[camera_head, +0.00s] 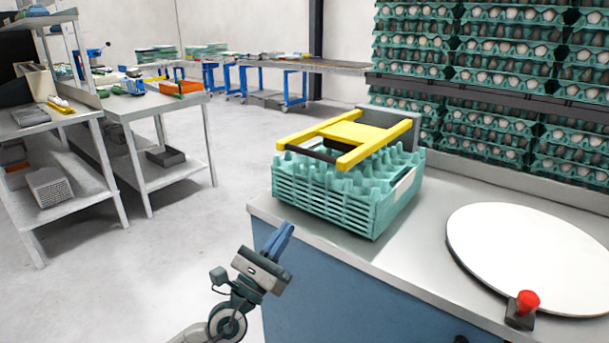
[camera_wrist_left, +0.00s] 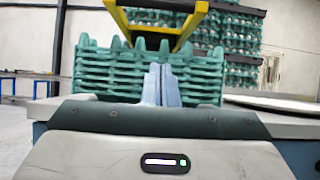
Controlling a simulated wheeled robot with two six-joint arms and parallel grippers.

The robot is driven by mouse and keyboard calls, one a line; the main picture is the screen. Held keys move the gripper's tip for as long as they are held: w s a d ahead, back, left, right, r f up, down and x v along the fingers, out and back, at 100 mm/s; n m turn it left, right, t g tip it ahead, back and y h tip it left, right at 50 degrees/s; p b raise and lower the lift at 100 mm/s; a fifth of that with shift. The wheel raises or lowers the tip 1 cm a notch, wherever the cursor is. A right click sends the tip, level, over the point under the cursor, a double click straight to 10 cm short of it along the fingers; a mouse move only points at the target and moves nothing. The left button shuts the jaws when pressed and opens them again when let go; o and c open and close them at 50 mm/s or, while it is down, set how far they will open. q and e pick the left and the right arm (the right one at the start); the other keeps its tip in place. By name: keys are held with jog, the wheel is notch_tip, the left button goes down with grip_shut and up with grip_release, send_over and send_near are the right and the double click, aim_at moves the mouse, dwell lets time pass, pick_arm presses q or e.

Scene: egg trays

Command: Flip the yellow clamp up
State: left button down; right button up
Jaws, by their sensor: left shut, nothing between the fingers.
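The yellow clamp (camera_head: 352,138) lies about flat over the top of a stack of teal egg trays (camera_head: 330,199), with a grey bracket (camera_head: 398,124) behind it. It also shows at the top of the left wrist view (camera_wrist_left: 158,29), above the tray stack (camera_wrist_left: 105,72). My left gripper (camera_head: 286,229) is in front of the stack, lower than the clamp and apart from it. Its blue fingers are together with nothing between them, also in the left wrist view (camera_wrist_left: 161,84). My right gripper is not in view.
The stack stands on a grey counter (camera_head: 400,225) with a blue front. A white round plate (camera_head: 530,255) and a red button (camera_head: 527,302) are to the right. Shelves of egg trays (camera_head: 500,75) stand behind. Open floor (camera_head: 190,230) lies to the left.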

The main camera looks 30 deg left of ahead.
pick_arm(q)
jog(key=shift+s+d+r+m, duration=0.15)
jog(key=shift+r+m, duration=0.15)
jog(key=shift+r, duration=0.05)
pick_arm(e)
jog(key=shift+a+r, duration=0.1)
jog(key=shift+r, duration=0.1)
